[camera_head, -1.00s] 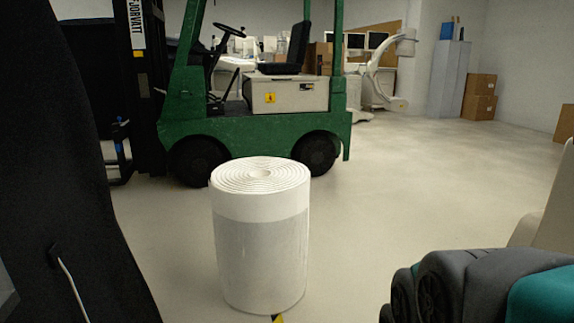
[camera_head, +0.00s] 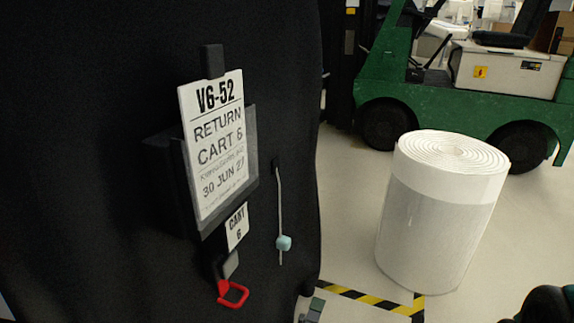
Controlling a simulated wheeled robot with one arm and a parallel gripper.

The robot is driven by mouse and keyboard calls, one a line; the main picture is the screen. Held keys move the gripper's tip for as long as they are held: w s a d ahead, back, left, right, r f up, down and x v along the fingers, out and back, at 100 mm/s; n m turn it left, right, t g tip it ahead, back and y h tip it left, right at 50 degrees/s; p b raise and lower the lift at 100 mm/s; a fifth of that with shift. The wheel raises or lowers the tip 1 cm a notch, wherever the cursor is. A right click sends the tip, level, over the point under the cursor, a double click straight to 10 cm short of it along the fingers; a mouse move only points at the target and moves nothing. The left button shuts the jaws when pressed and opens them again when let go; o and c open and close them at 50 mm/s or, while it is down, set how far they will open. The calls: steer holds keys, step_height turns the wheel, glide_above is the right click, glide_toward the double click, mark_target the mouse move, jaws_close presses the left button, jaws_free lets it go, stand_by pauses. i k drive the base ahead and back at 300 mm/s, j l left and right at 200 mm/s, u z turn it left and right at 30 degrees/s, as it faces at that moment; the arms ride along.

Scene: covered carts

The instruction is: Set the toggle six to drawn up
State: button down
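A black fabric cart cover (camera_head: 100,90) fills the left of the view. A small tag reading CART 6 (camera_head: 237,227) is on it. To the right of the tag a thin pale cord (camera_head: 280,205) hangs from a dark tab (camera_head: 276,167). A light blue toggle (camera_head: 284,243) sits on the cord, near its lower end and well below the tab.
A card reading RETURN CART 6 (camera_head: 216,145) sits in a holder, above a red loop (camera_head: 233,293). A white roll (camera_head: 437,215) stands on the floor by yellow-black tape (camera_head: 350,293). A green forklift (camera_head: 480,95) is behind.

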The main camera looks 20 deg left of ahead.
mark_target(283, 243)
steer(key=u, duration=1.3)
